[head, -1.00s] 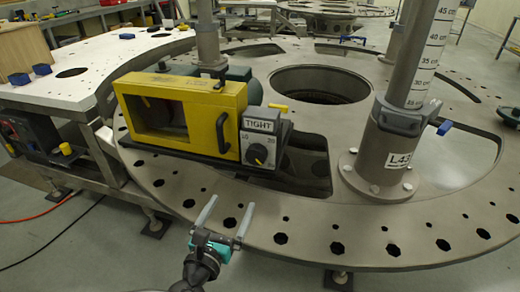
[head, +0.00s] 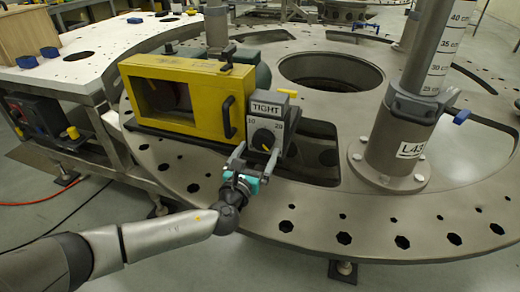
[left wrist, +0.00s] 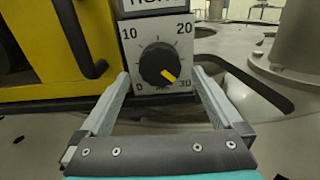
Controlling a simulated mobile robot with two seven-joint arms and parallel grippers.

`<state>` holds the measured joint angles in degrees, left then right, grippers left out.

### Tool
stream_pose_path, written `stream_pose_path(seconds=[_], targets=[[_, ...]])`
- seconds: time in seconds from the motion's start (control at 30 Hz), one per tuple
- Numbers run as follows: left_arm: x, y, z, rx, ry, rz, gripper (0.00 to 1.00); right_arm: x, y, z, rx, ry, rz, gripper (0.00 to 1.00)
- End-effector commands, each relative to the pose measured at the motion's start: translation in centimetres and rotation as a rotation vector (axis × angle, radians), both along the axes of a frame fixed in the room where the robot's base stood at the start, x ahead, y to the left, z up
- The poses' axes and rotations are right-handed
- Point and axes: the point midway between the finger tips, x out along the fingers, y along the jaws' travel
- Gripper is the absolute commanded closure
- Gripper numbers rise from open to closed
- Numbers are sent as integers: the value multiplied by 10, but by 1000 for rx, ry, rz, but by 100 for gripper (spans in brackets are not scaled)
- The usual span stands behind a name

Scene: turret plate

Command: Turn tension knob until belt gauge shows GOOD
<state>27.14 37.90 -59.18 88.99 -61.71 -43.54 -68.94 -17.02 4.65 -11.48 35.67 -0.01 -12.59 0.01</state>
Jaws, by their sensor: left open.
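The tension knob (head: 263,139) is a round black dial on a grey gauge box at the right end of a yellow machine (head: 205,119). The belt gauge label (head: 267,110) reads TIGHT in the head view; only its lower edge shows in the left wrist view. In the left wrist view the knob (left wrist: 160,65) has a yellow pointer aimed at the lower right, near the 30 mark. My left gripper (head: 254,160) is open just in front of the box, its fingers to either side below the knob and apart from it. My right gripper is not in view.
The machine stands on a large round turret plate (head: 340,225) with many holes. A thick grey post labelled L43 (head: 395,150) rises at the right. A black handle (head: 229,117) sticks out on the machine just left of the gauge box.

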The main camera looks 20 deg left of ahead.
Motion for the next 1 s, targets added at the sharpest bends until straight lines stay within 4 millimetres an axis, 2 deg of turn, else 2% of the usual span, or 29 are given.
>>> stream_pose_path(seconds=[0.2,0.57,1.0], targets=[[20,-1,-1,0,-1,1,0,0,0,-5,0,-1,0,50],[24,-1,0,-1,0,0,0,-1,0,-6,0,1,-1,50],[24,-1,0,0,0,0,47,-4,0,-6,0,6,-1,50]])
